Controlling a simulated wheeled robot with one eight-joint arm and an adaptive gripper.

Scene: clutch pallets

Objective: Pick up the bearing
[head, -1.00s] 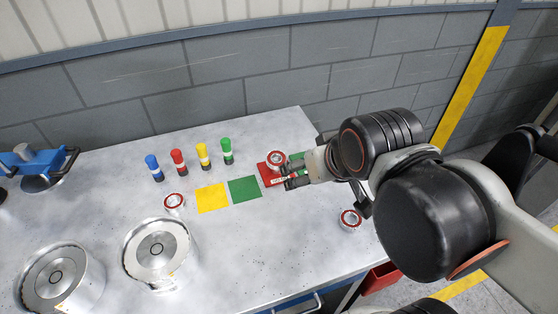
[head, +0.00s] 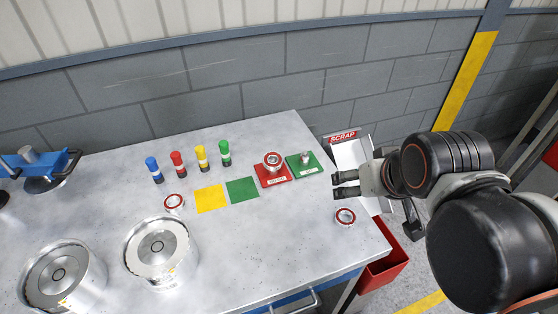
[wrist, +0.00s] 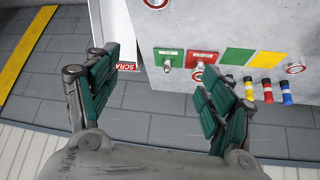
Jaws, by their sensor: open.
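Three red-and-white ringed bearings are on the grey table. One bearing (head: 345,217) lies flat near the right edge and shows at the top of the wrist view (wrist: 155,3). A third bearing (head: 174,201) lies at the left, by the yellow square. My gripper (head: 336,184) is open and empty, above the table's right side. It is behind the near right bearing and right of the green pallet (head: 311,171). In the wrist view its open fingers (wrist: 155,78) frame the table edge.
A small metal part (head: 305,158) stands on the green pallet. Yellow (head: 210,198) and green (head: 242,190) squares lie left of the pallets, with several coloured cylinders behind. Two large metal housings (head: 160,248) stand front left. A scrap bin (head: 343,137) is beyond the right edge.

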